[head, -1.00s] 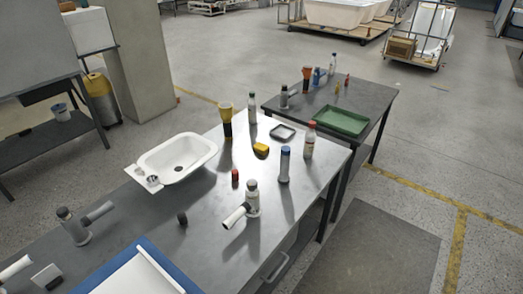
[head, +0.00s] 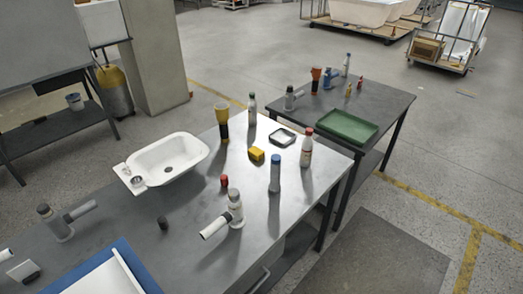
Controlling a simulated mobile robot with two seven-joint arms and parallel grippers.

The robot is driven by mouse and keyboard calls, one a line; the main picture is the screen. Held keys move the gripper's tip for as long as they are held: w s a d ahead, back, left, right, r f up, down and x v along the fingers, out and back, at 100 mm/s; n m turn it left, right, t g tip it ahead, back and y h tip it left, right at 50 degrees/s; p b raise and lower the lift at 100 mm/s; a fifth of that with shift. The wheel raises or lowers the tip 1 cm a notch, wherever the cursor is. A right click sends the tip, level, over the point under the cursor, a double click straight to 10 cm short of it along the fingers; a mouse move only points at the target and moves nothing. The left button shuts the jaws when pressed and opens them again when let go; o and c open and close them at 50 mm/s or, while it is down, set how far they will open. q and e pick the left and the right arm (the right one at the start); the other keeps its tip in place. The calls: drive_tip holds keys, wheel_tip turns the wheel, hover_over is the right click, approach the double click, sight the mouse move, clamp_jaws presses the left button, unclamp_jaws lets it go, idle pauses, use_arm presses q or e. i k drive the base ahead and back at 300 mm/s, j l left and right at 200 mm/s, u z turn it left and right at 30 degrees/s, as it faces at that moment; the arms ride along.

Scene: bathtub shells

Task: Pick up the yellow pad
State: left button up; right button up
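The yellow pad (head: 256,155) is a small yellow block lying on the grey metal table (head: 190,222), toward its far right part. It lies between a yellow-topped black tool and a blue-capped grey cylinder, apart from both. Its whole top shows and nothing covers it. Neither of my grippers shows in the head view.
Around the pad stand the yellow-topped tool (head: 223,122), a grey cylinder (head: 275,173), a red-capped bottle (head: 306,148), a dark-rimmed tray (head: 283,138) and a small red item (head: 224,182). A white basin (head: 166,160) sits left. A second table with a green tray (head: 347,126) stands behind.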

sight(255, 153)
drive_tip(key=i+l+u, duration=0.1)
drive_tip(key=l, duration=0.3)
drive_tip(key=i+l, duration=0.15)
drive_tip(key=l, duration=0.3)
drive_tip(key=i+l+u, duration=0.15)
drive_tip(key=l, duration=0.25)
drive_tip(key=i+l+u, duration=0.1)
drive_tip(key=l, duration=0.35)
drive_tip(key=i+l, duration=0.1)
drive_tip(key=l, duration=0.35)
drive_tip(key=u, duration=0.05)
